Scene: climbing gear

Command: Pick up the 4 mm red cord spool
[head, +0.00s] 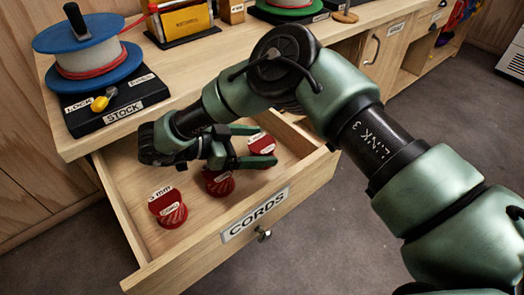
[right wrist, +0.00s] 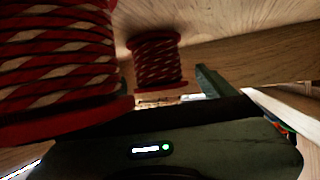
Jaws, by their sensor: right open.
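Three red cord spools sit in the open drawer. The left spool (head: 168,208) has a label reading "3 mm". The middle spool (head: 218,184) is partly covered by my right gripper, and its size label cannot be read. The right spool (head: 262,144) shows at the fingertips, its label too small to read. My right gripper (head: 267,145) is open and reaches over the drawer from above. In the right wrist view, one red-and-tan wound spool (right wrist: 58,65) is large and close at left, and another spool (right wrist: 157,62) stands farther back. My left gripper is out of view.
The drawer (head: 140,252) is pulled out, its front labelled "CORDS". The workbench (head: 185,72) above it holds a blue-flanged spool (head: 90,55) on a black "STOCK" base (head: 110,108).

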